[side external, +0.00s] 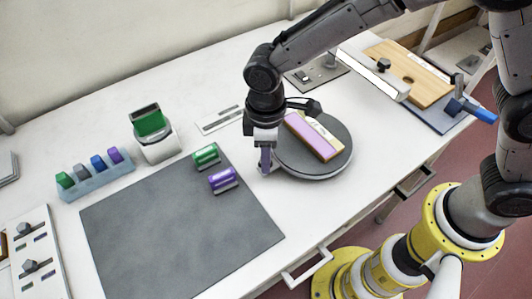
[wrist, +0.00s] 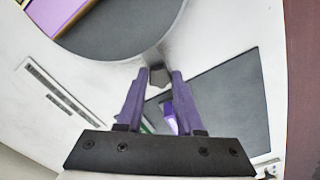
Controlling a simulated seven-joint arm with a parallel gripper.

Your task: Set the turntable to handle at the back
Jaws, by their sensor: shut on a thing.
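The turntable (side external: 340,162) is a round dark grey disc with a pale rim on the white bench. It also shows at the top of the wrist view (wrist: 115,30). A long block (side external: 312,138) with a pink-purple top and wooden side lies on it. My gripper (side external: 264,163), with purple fingers, is low at the disc's left edge. In the wrist view its fingertips (wrist: 161,72) are shut around the small dark grey handle (wrist: 160,80) at the disc's rim. The handle is hidden in the side view.
A dark grey mat (side external: 180,235) lies left of the turntable, with a green block (side external: 206,155) and a purple block (side external: 223,180) near its right edge. A green-topped stand (side external: 150,125) and a blue rack (side external: 97,178) are behind. A wooden board (side external: 410,75) lies far right.

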